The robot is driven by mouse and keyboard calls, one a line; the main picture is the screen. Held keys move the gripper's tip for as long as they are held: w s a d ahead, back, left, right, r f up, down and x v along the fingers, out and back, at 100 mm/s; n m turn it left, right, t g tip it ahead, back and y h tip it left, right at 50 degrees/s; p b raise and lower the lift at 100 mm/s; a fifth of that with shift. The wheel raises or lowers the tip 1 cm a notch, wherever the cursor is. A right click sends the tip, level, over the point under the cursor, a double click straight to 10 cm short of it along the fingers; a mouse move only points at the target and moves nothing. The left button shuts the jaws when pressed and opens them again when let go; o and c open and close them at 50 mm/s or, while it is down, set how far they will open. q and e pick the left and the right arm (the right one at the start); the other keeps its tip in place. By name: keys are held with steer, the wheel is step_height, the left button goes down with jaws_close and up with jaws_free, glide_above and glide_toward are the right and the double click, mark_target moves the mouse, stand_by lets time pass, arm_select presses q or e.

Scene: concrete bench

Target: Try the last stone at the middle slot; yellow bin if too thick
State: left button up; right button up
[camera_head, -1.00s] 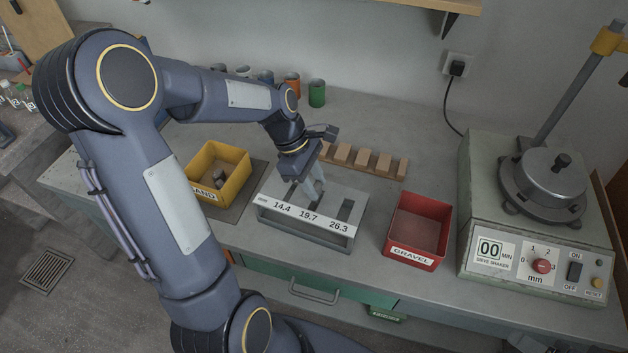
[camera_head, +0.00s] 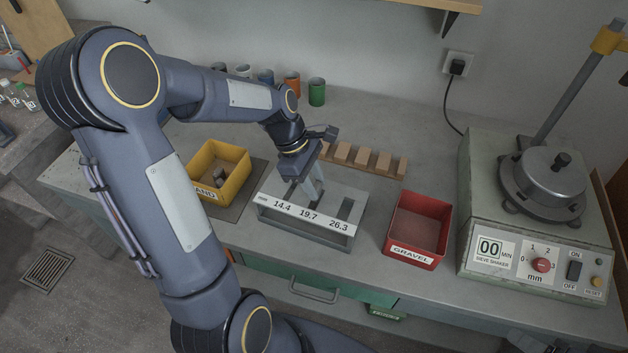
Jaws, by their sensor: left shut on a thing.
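My left gripper (camera_head: 312,192) points down at the slotted gauge (camera_head: 330,240), over its middle slot marked 19.7. It is shut on a stone, which its fingers and the gauge hide from view. The gauge's white label reads 14.4, 19.7 and 26.3, and the right slot is visible and empty. The yellow bin (camera_head: 236,158) stands left of the gauge, with stones (camera_head: 219,177) inside; its label is partly hidden by my arm. My right gripper is not in view.
A wooden rack (camera_head: 385,165) with several blocks stands behind the gauge. A red bin (camera_head: 418,228) labelled GRAVEL is to its right, then the sieve shaker (camera_head: 540,230). Several coloured cylinders, including a green one (camera_head: 317,92), stand near the wall.

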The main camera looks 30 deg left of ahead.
arm_select(q)
steer(key=shift+f+b, duration=0.55)
steer(key=shift+f, duration=0.4)
stand_by(0.6)
stand_by(0.5)
steer(key=o, duration=1.1)
steer(key=shift+c, duration=0.2)
steer(key=v, duration=0.7)
steer(key=shift+a+r, duration=0.2)
steer(key=shift+r, duration=0.15)
